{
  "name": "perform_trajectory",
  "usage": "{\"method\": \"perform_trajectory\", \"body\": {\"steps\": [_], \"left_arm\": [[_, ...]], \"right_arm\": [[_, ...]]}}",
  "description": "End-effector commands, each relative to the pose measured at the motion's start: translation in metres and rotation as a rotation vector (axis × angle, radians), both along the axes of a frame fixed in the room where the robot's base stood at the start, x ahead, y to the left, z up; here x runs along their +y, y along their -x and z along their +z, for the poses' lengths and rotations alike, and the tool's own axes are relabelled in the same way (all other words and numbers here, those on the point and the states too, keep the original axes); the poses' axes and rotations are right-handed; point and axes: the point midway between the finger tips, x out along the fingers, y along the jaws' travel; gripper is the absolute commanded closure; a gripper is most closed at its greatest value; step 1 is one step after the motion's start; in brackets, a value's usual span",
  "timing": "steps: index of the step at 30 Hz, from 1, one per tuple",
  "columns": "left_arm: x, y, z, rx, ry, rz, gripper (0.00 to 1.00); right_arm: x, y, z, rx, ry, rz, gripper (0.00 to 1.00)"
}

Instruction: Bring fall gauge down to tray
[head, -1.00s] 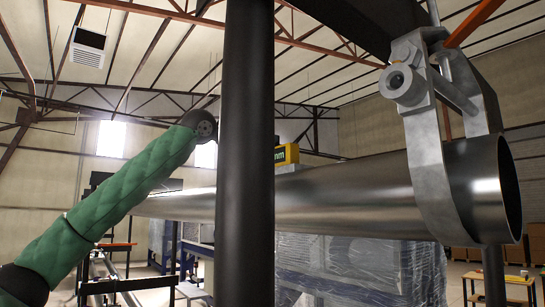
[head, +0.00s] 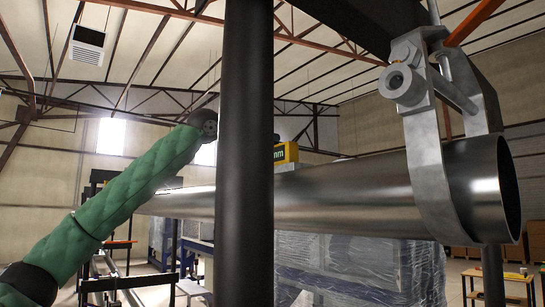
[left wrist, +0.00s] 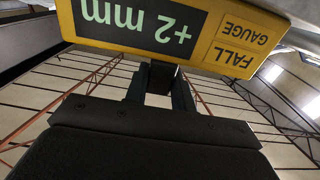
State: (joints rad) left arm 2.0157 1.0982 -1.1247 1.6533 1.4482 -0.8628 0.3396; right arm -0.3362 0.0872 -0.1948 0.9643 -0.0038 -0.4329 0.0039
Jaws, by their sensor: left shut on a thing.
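The fall gauge (head: 287,153) is a yellow block with a dark display. In the head view it shows just right of the black column, above the pipe's upper edge; I cannot tell whether it touches the pipe. In the left wrist view the fall gauge (left wrist: 240,45) appears upside down, reading "+2 mm". My left gripper (left wrist: 160,82) is shut on the gauge's dark grip below the display. In the head view the column hides this gripper; only the green arm shows. My right gripper is not in view. I cannot make out the tray.
The black upright column (head: 245,150) stands close in front of me. A large steel pipe (head: 350,200) runs across, held at right by a grey clamp (head: 430,160). Wrapped pallets (head: 345,265) stand behind it. A small yellow-topped table (head: 497,275) is at lower right.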

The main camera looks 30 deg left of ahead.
Motion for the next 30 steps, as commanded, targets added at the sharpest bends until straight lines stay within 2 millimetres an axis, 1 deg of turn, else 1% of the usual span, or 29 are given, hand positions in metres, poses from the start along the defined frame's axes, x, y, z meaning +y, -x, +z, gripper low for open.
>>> {"method": "perform_trajectory", "body": {"steps": [3,21,26,30], "left_arm": [[0.000,0.000,0.001,-0.001,0.000,0.000,1.00],[0.000,0.000,0.018,0.000,0.001,0.000,1.00],[0.000,0.000,0.021,-0.001,0.001,0.000,1.00],[0.003,0.006,0.021,-0.001,0.002,0.000,1.00]], "right_arm": [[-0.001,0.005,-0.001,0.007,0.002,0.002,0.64],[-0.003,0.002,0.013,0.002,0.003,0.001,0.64],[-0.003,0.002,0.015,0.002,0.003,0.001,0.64],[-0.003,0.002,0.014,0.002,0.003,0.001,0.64]]}}
